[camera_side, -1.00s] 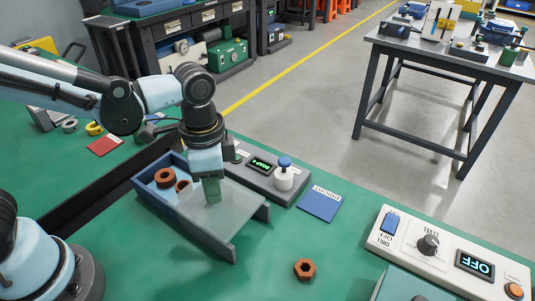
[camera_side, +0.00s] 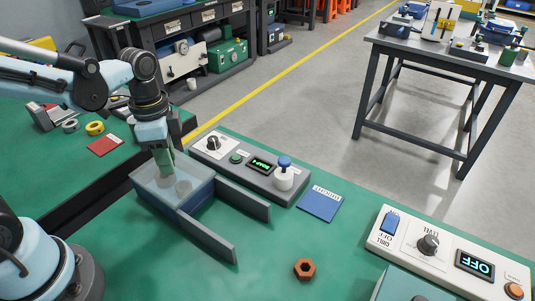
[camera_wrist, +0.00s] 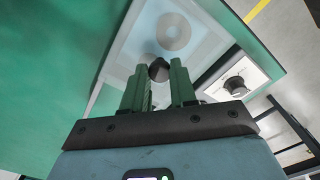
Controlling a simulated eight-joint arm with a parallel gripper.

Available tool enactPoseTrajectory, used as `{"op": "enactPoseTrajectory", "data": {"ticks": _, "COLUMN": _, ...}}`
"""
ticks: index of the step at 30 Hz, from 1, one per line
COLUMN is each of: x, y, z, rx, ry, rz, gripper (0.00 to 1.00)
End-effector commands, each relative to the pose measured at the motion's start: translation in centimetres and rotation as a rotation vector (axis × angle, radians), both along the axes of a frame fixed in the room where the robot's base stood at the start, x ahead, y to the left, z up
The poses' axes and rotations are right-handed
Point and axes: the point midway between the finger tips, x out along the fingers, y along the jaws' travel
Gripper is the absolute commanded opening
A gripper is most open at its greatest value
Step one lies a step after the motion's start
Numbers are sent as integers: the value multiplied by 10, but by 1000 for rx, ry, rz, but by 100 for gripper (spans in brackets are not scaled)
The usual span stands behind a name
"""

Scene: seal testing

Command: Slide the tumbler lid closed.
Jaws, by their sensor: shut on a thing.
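The tumbler is a blue open-topped box (camera_side: 195,203) with two grey rails (camera_side: 208,237) reaching out to its right. Its translucent lid (camera_side: 196,181) lies over the box top, and the rails are bare. My gripper (camera_side: 166,172) stands above the lid with its green fingers pointing down. In the wrist view my gripper (camera_wrist: 158,80) is shut on the lid's dark knob (camera_wrist: 159,69). Blurred round parts (camera_wrist: 173,31) show through the lid. The far left edge of the lid is hard to make out in the side view.
A grey control panel (camera_side: 228,165) with a knob, display and white-and-blue button stands close behind the box. A blue card (camera_side: 320,204) and a brown hex nut (camera_side: 305,269) lie on the green bench. A white control box (camera_side: 445,250) stands at right.

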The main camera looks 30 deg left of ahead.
Motion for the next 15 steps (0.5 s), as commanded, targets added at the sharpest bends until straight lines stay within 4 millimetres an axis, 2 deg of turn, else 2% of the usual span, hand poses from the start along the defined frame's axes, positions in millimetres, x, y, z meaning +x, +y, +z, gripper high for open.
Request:
{"op": "enactPoseTrajectory", "data": {"ticks": 2, "x": 1, "y": 6, "z": 0, "rx": 17, "ry": -4, "rz": 9, "gripper": 0}}
{"op": "enactPoseTrajectory", "data": {"ticks": 3, "x": 1, "y": 6, "z": 0, "rx": 17, "ry": -4, "rz": 9, "gripper": 33}}
{"op": "enactPoseTrajectory", "data": {"ticks": 7, "x": 1, "y": 5, "z": 0, "rx": 16, "ry": -3, "rz": 9, "gripper": 53}}
{"op": "enactPoseTrajectory", "data": {"ticks": 15, "x": 0, "y": 4, "z": 0, "rx": 12, "ry": -1, "rz": 6, "gripper": 53}}
